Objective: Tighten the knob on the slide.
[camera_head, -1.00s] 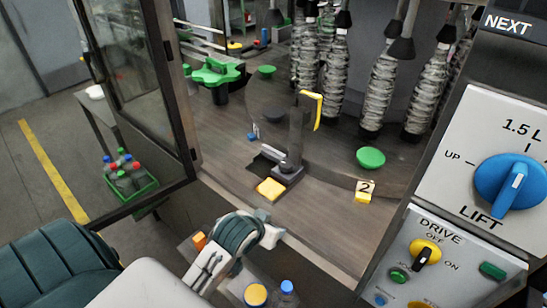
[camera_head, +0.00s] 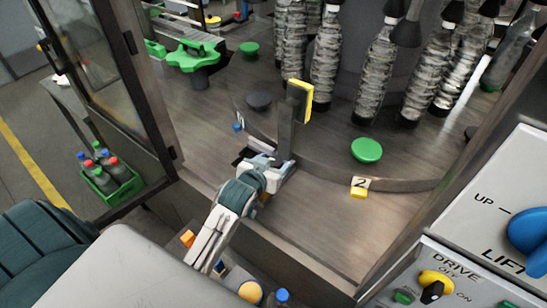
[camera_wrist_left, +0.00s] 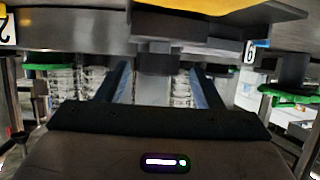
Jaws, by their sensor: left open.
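The slide's upright post (camera_head: 287,135) stands on the machine deck and carries a yellow-edged plate (camera_head: 301,98) at its top. My left gripper (camera_head: 272,162) is at the foot of the post, low over the deck, and covers most of the slide's base. In the left wrist view its two dark fingers (camera_wrist_left: 158,85) are spread apart, with a grey block (camera_wrist_left: 156,60) of the slide between and beyond them. I cannot make out the knob separately from the slide, nor tell whether a finger touches it. My right gripper is not in view.
A green star wheel (camera_head: 195,58) is at the back left. Bottles (camera_head: 377,90) hang over the deck. A green disc (camera_head: 366,150) and a yellow marker "2" (camera_head: 359,188) are to the right. A glass door (camera_head: 105,75) stands open at left. A yellow block (camera_wrist_left: 225,8) shows in the wrist view.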

